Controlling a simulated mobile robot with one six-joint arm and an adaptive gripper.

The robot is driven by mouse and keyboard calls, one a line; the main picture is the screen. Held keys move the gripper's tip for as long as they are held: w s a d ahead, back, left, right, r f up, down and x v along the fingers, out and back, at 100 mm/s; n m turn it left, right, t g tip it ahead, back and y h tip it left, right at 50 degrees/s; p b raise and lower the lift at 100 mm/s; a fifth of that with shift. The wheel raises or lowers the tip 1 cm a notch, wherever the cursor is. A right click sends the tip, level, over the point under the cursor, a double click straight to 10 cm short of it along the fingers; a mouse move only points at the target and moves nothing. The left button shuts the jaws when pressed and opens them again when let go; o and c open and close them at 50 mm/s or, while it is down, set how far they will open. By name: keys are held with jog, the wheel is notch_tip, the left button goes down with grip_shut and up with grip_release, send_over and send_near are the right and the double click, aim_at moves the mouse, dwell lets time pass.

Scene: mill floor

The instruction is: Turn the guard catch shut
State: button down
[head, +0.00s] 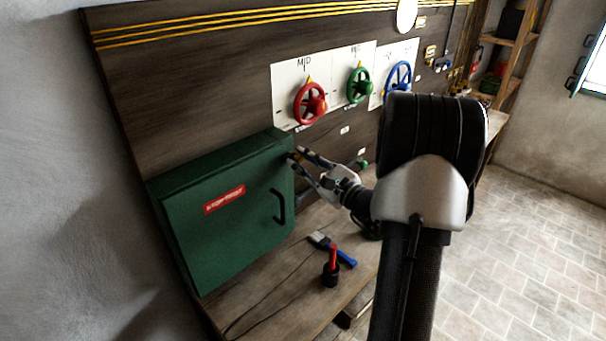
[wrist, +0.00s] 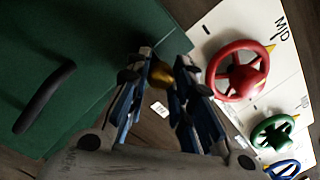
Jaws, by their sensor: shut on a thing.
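The guard is a green metal box (head: 225,210) with a black handle and a red label, on the left of the panel in the head view. Its door looks shut. A small brass-coloured catch (wrist: 161,74) shows between my fingertips in the wrist view, beside the green box. My gripper (head: 298,156) is at the box's upper right edge. In the wrist view my gripper (wrist: 165,66) is shut on the catch. The fingers hide much of the catch, so I cannot tell its exact angle.
A red handwheel (head: 310,103), a green handwheel (head: 359,85) and a blue handwheel (head: 398,76) are on white plates right of the box. A blue-handled brush (head: 332,248) and a red-handled tool in a black holder (head: 331,273) are on the bench below.

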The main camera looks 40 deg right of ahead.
jog(key=shift+n+b, duration=1.1)
jog(key=shift+y, duration=0.3)
jog(key=c, duration=1.4)
grip_release()
jog(key=shift+o, duration=0.2)
jog(key=s+f, duration=0.1)
jog(key=s, duration=1.1)
jog(key=shift+d, duration=0.45)
